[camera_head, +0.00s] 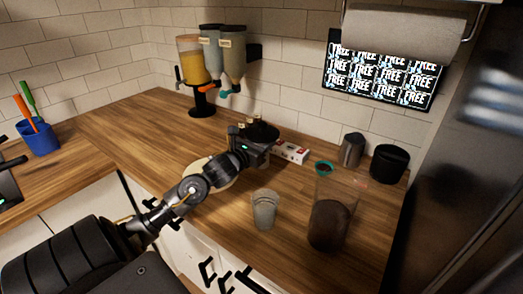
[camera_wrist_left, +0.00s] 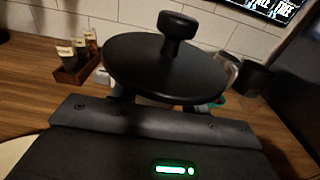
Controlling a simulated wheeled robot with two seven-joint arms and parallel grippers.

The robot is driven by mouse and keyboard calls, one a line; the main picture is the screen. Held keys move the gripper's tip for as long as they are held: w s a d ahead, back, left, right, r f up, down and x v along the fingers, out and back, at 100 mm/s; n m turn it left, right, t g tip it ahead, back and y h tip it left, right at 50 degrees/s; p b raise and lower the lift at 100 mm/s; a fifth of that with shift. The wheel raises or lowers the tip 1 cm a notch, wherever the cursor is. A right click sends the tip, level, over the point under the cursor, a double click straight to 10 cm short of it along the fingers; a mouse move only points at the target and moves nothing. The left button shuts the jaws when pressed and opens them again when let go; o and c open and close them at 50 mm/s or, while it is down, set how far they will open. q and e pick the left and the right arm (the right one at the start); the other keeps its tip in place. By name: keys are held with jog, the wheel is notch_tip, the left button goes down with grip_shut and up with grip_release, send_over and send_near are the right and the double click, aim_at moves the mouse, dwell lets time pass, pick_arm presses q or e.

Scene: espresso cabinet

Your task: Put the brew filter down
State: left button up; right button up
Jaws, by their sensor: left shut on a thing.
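The brew filter (camera_head: 262,131) appears as a black round disc with a knob on top. In the left wrist view the brew filter (camera_wrist_left: 165,68) is large, roughly level, with its knob upright. My left gripper (camera_head: 258,146) is shut on it and holds it over the wooden counter near the back wall. The disc hides most of the fingertips, and the filter's underside is hidden. I cannot tell how far it is above the counter. My right gripper is not in view.
A clear glass (camera_head: 264,209) and a tall clear pitcher with dark contents (camera_head: 329,222) stand at the front right. A small white and red box (camera_head: 291,151), a metal cup (camera_head: 351,150) and a black canister (camera_head: 388,163) stand behind. Dispensers (camera_head: 193,65) stand at the back left.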

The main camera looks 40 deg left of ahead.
pick_arm(q)
jog(key=shift+w+a+f, duration=0.1)
jog(key=shift+a+f, duration=0.05)
jog(key=shift+f, duration=0.1)
jog(key=shift+f+p, duration=0.6)
jog(key=shift+f, duration=1)
jog(key=shift+f, duration=0.1)
jog(key=o, duration=0.6)
jog(key=shift+f, duration=0.1)
jog(key=o, duration=0.4)
